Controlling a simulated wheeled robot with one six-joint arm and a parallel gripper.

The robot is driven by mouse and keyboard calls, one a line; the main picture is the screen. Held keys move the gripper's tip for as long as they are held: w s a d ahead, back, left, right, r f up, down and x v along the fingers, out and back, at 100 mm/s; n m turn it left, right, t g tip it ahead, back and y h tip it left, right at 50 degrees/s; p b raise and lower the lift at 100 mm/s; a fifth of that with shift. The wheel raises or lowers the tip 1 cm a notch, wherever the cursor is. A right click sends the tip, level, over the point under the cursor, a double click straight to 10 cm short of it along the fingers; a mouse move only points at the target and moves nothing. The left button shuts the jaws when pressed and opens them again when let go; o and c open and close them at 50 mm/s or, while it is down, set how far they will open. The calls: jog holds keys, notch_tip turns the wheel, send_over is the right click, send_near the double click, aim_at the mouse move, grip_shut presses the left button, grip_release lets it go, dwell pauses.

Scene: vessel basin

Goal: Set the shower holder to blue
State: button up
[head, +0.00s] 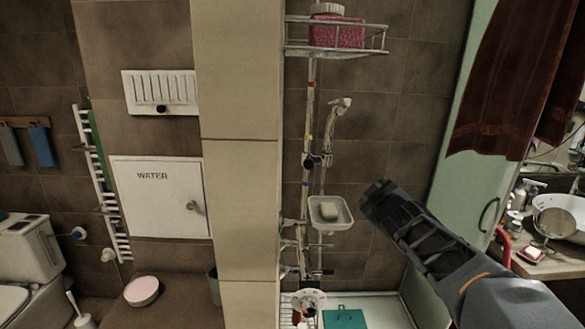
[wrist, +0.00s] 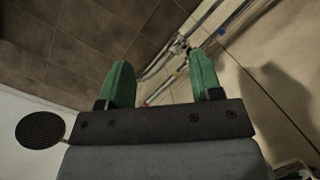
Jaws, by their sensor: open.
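The shower rail (head: 308,115) stands upright against the brown tiled wall in the head view, with small coloured bands on it. A red band and a yellow band show high up, and a bluish mark is near the holder. The shower head (head: 340,104) hangs to the right of the rail. My gripper (head: 374,192) is right of the rail and apart from it. In the wrist view my gripper (wrist: 160,66) has its green fingers spread, and the rail (wrist: 165,92) passes beyond them.
A soap dish (head: 330,213) hangs between the rail and my gripper. A wire shelf (head: 335,50) is above. A tiled pillar (head: 236,180) stands left, and a green panel (head: 462,185) right. A dark perforated disc (wrist: 40,130) shows left in the wrist view.

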jog(key=w+r+n+t+y, duration=0.2)
jog(key=w+r+n+y, duration=0.1)
jog(key=w+n+y, duration=0.4)
jog(key=n+g+y+b, duration=0.1)
jog(key=n+g+y, duration=0.5)
jog(key=n, duration=0.5)
send_near(310, 164)
jog(key=shift+t+y, duration=0.4)
jog(key=p+x, duration=0.1)
jog(key=x, duration=0.2)
jog(key=f+p+x, duration=0.1)
jog(key=x, duration=0.2)
jog(key=p+x, duration=0.1)
jog(key=x, duration=0.2)
jog(key=shift+w+a+f+p, duration=0.2)
jog(key=shift+a+p, duration=0.15)
jog(key=shift+p, duration=0.05)
jog(key=shift+a+r, duration=0.2)
jog(key=shift+w+d+f+p, duration=0.1)
jog(key=shift+w+d+p, duration=0.25)
jog(key=shift+w, duration=0.15)
jog(key=shift+a, duration=0.5)
jog(key=shift+c, duration=0.2)
jog(key=shift+a, duration=0.1)
jog(key=shift+c, duration=0.8)
jog(key=shift+d, duration=0.2)
grip_shut()
